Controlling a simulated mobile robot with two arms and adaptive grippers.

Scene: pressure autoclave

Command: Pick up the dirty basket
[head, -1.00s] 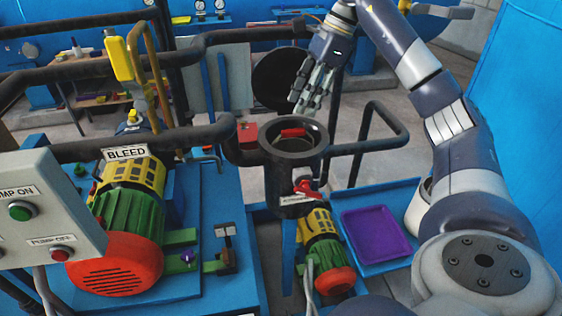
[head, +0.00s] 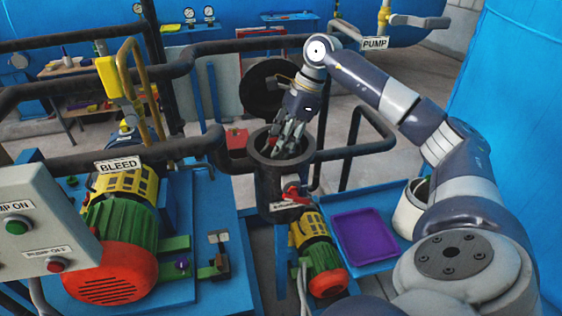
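The open black round vessel (head: 284,180) stands in the middle of the head view, its dark lid swung up behind it. My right gripper (head: 286,150) points down over its mouth, with the fingertips at or just inside the rim. The fingers look parted, with nothing seen between them. The dirty basket is not clearly visible; the inside of the vessel is dark and partly hidden by the fingers. My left gripper is not in view.
A purple tray (head: 364,237) lies on the blue platform right of the vessel, with a white cylinder (head: 409,212) beside it. The raised lid (head: 262,90) and black pipes surround the vessel. A red valve handle (head: 294,195) is on its front. The BLEED pump (head: 117,245) stands left.

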